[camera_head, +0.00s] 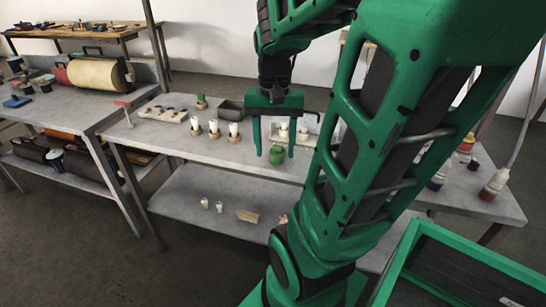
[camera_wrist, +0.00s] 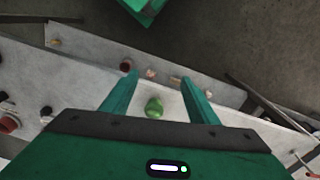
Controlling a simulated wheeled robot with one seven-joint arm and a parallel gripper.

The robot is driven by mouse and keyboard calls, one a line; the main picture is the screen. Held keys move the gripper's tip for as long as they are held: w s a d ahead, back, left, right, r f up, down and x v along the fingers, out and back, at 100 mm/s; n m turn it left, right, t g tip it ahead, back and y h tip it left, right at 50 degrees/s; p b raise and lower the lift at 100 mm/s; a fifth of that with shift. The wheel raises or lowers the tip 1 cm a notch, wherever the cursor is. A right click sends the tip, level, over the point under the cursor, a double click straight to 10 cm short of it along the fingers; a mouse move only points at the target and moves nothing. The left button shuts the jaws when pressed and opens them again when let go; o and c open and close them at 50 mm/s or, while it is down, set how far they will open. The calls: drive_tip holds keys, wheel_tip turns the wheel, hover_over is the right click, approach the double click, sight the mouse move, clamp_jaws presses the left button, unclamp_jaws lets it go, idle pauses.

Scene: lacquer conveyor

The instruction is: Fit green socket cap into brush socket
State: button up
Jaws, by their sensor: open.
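My gripper (camera_head: 275,148) hangs over the front part of the middle bench (camera_head: 180,142), fingers pointing down and spread apart, with nothing held. A small rounded green piece, apparently the green socket cap (camera_head: 277,156), shows between the fingers near the bench's front edge. It also shows between the open fingers in the wrist view (camera_wrist: 154,107); how far below the tips it lies is hard to tell. Another small green item (camera_head: 201,101) stands farther back. White cylinders on brown round bases (camera_head: 213,130) stand left of my gripper. I cannot tell which thing is the brush socket.
A pale holder with dark pieces (camera_head: 163,115) and a grey bin (camera_head: 231,110) sit on the bench. A pale tray with white pieces (camera_head: 284,133) is behind my gripper. A bench with rollers (camera_head: 97,74) is at left. The lower shelf holds small pieces.

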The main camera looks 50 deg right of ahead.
sight(278, 146)
drive_tip(key=w+d+m, duration=0.2)
drive_tip(key=d, duration=0.1)
drive_tip(key=w+d+m, duration=0.2)
drive_tip(key=w+d, duration=0.1)
drive_tip(key=d, duration=0.1)
drive_tip(key=w+d+m, duration=0.2)
drive_tip(key=d, duration=0.2)
drive_tip(key=shift+w+m, duration=0.15)
drive_tip(key=shift+m, duration=0.25)
drive_tip(key=shift+w+d+f, duration=0.1)
drive_tip(key=shift+d+f, duration=0.15)
drive_tip(key=shift+d, duration=0.1)
drive_tip(key=shift+m, duration=0.3)
wheel_tip(278, 146, down, 5)
drive_tip(key=shift+w, duration=0.1)
drive_tip(key=shift+a+f, duration=0.2)
drive_tip(key=shift+f, duration=1.2)
drive_tip(key=shift+a+f, duration=0.2)
drive_tip(key=shift+f, duration=1.15)
drive_tip(key=shift+c, duration=0.6)
drive_tip(key=c, duration=0.7)
